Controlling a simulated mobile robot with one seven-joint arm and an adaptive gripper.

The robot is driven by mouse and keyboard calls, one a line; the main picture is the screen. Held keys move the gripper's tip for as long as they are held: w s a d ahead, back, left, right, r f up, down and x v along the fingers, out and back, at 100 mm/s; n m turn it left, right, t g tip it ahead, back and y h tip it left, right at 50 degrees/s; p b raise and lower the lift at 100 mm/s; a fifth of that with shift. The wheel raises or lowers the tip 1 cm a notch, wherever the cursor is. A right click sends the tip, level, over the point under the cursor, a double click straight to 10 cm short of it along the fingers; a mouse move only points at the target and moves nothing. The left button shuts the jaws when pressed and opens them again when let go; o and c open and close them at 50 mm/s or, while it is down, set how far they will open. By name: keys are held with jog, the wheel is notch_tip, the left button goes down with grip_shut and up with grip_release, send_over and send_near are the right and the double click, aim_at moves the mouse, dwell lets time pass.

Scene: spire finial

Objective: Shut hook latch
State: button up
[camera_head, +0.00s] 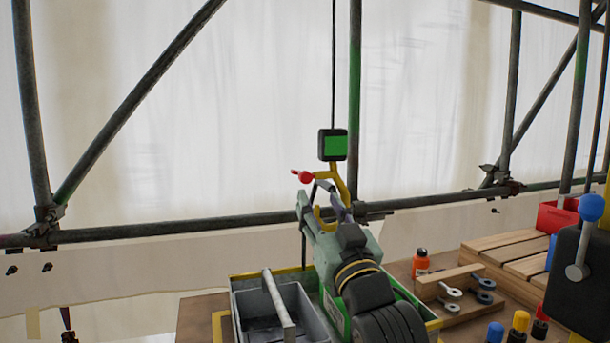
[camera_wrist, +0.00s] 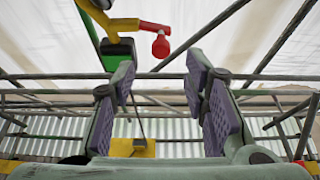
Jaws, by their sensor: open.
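A yellow hook (camera_head: 340,178) hangs under a black and green block (camera_head: 333,145) on a cable. A red latch lever with a knob (camera_head: 303,175) sticks out to the hook's left in the head view. In the wrist view the hook (camera_wrist: 119,24) is at upper left, and the red lever (camera_wrist: 158,36) points right, its knob hanging down. My gripper (camera_head: 330,204) is just below the hook in the head view. In the wrist view its purple-padded fingers (camera_wrist: 168,88) are spread with nothing between them. The knob is beyond and above the fingertips, apart from them. Whether the hook's mouth is closed is unclear.
Dark scaffold tubes (camera_head: 180,226) cross behind the hook, one upright standing close by. Below, a grey bin (camera_head: 262,296) sits left of my arm. A bench at right holds an orange bottle (camera_head: 421,262), wooden boards (camera_head: 512,256) and eye bolts. The space left of the lever looks clear.

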aim_at(307, 181)
jog(key=p+x, duration=0.3)
jog(key=x, duration=0.4)
jog(key=shift+w+a+r, duration=0.1)
jog(key=shift+w+r, duration=0.15)
jog(key=shift+w, duration=0.05)
jog(key=shift+w+a+r, duration=0.15)
jog(key=shift+w+a, duration=0.1)
jog(key=shift+w, duration=0.4)
jog(key=shift+c, duration=0.2)
grip_shut()
